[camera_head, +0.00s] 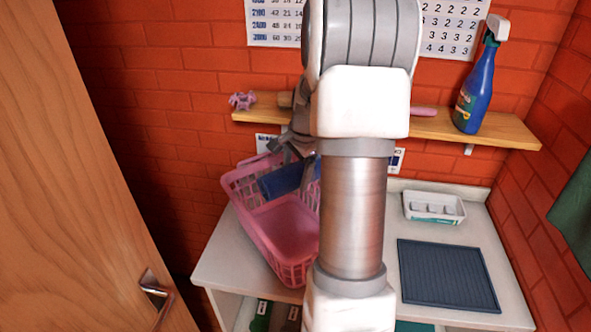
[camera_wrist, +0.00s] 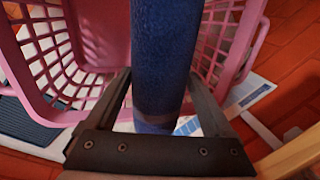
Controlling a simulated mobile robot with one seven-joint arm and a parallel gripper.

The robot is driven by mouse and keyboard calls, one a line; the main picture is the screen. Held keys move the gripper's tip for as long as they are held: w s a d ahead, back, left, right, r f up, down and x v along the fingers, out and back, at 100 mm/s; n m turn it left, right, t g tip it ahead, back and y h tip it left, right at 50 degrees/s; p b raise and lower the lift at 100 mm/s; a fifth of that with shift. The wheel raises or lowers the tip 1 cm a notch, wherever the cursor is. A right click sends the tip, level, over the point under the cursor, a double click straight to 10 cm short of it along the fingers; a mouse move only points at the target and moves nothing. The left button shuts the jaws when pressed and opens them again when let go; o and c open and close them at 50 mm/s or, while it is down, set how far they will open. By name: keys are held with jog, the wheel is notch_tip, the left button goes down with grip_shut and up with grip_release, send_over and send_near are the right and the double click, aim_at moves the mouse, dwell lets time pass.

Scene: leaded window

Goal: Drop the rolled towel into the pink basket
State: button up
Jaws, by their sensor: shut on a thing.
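The pink basket (camera_head: 262,262) stands on the left part of the white counter, open side up, with slotted walls. The rolled towel (camera_head: 279,182) is dark blue and lies across the basket's back part, at or just above rim level. My gripper (camera_head: 303,160) is over the back of the basket, partly hidden by my own arm. In the wrist view, my gripper (camera_wrist: 160,78) is shut on the towel (camera_wrist: 160,40), with a finger on each side of it. The basket (camera_wrist: 101,32) shows on both sides of the towel there. I cannot tell whether the towel touches the basket.
A wooden shelf (camera_head: 500,128) on the brick wall holds a blue spray bottle (camera_head: 475,85) and a small pink object (camera_head: 242,101). A blue ribbed mat (camera_head: 448,275) and a white tray (camera_head: 434,207) lie right on the counter. A wooden door (camera_head: 90,180) stands at left.

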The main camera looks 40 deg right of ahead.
aim_at(296, 182)
jog(key=b+x, duration=0.1)
jog(key=x, duration=0.2)
jog(key=shift+s+f+b, duration=0.25)
jog(key=shift+s+b, duration=0.1)
jog(key=shift+b, duration=0.05)
jog(key=o, duration=1.2)
jog(key=shift+c, duration=0.2)
jog(key=shift+r, duration=0.1)
jog(key=v, duration=1.7)
jog(key=shift+r, duration=0.15)
